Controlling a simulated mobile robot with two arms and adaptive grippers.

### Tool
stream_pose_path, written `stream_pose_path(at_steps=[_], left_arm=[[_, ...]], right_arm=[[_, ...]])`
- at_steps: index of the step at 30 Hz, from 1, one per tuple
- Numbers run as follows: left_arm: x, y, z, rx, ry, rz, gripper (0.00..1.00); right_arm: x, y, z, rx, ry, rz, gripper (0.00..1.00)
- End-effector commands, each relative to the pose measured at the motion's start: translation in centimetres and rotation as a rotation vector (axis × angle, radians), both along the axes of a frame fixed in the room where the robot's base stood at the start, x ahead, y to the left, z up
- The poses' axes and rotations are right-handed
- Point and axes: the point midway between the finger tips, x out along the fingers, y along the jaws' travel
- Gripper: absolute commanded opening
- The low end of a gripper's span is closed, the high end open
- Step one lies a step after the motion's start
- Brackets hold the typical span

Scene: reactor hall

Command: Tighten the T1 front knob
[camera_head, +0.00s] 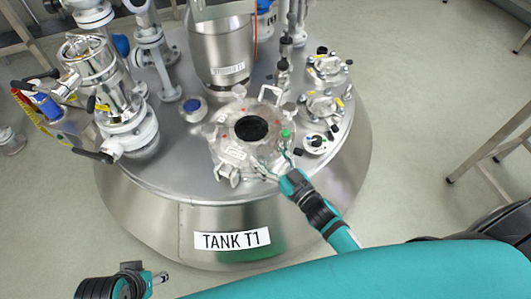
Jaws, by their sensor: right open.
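The tank T1 (160,210) is a wide steel vessel with a white "TANK T1" label on its front. On its top is a round steel hatch (232,150) with a dark opening and several clamp knobs around its rim. One clamp knob (227,174) stands at the front left of the rim. My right gripper (275,155) is open at the front right edge of the hatch, its fingers spread around that part of the rim. Which knob is between them is too small to tell. My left gripper (160,277) is at the bottom left, away from the tank; its jaws are unclear.
A steel cylinder (222,50) stands behind the hatch. A large valve assembly (110,90) rises at the left, and smaller fittings (325,105) crowd the right. A metal frame (495,150) stands at the far right. The floor (420,70) between tank and frame is clear.

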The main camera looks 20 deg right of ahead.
Motion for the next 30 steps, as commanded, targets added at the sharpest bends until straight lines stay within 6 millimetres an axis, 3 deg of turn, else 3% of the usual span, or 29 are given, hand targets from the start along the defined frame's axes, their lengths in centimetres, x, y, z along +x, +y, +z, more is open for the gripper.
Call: stream_pose_path(at_steps=[6, 15, 27, 30], left_arm=[[-0.3, 0.1, 0.9, 0.000, -0.005, 0.001, 0.40], [-0.3, 0.1, 1.1, 0.000, -0.006, 0.001, 0.40], [-0.3, 0.1, 1.1, 0.000, -0.006, 0.001, 0.40], [-0.3, 0.1, 1.1, 0.000, -0.006, 0.001, 0.40]], right_arm=[[1.6, 0.6, -0.1, 0.001, 0.001, 0.000, 0.72], [1.8, 0.7, 0.0, 0.001, 0.001, 0.000, 0.71], [1.7, 0.7, 0.0, 0.001, 0.001, 0.000, 0.18], [1.7, 0.7, 0.0, 0.002, 0.001, -0.004, 0.15]])
